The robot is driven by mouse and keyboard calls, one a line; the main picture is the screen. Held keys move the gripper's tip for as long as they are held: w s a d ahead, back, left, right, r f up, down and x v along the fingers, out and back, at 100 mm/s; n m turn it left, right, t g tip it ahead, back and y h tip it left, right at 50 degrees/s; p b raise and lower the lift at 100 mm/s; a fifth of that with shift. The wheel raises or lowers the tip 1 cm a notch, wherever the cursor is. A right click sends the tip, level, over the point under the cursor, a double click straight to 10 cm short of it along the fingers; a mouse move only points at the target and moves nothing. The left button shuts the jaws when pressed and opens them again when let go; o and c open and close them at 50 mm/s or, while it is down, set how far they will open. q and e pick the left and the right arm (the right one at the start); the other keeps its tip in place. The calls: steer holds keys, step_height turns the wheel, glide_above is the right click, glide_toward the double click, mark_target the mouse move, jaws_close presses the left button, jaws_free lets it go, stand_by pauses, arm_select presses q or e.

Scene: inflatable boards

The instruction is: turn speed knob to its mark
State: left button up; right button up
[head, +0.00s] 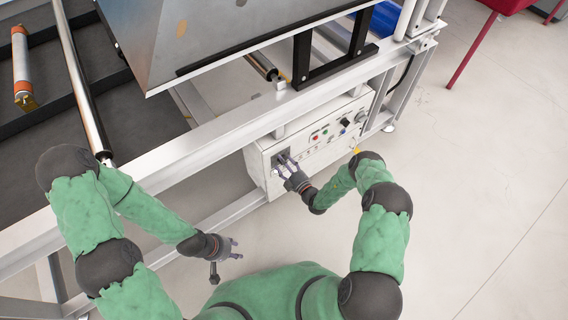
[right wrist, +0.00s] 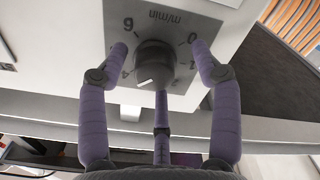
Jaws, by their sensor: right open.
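The speed knob (right wrist: 153,66) is a dark round knob with a pale pointer face on a grey dial plate (right wrist: 185,22) marked "m/min" with numbers around it. In the right wrist view the pointer is toward the lower side of the dial; the target mark cannot be made out. My right gripper (right wrist: 158,70) is open, with its purple fingers spread around the knob; contact cannot be told. In the head view the right gripper (head: 288,167) is at the left end of the control box (head: 262,172) and hides the knob. My left gripper (head: 232,249) hangs apart from the box, its fingers spread.
The box front carries several small buttons and a black switch (head: 345,122) to the right of my right gripper. A white frame beam (head: 225,125) runs above the box. Open pale floor (head: 470,150) lies to the right.

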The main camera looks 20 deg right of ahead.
steer(key=shift+d, duration=0.1)
steer(key=v, duration=1.2)
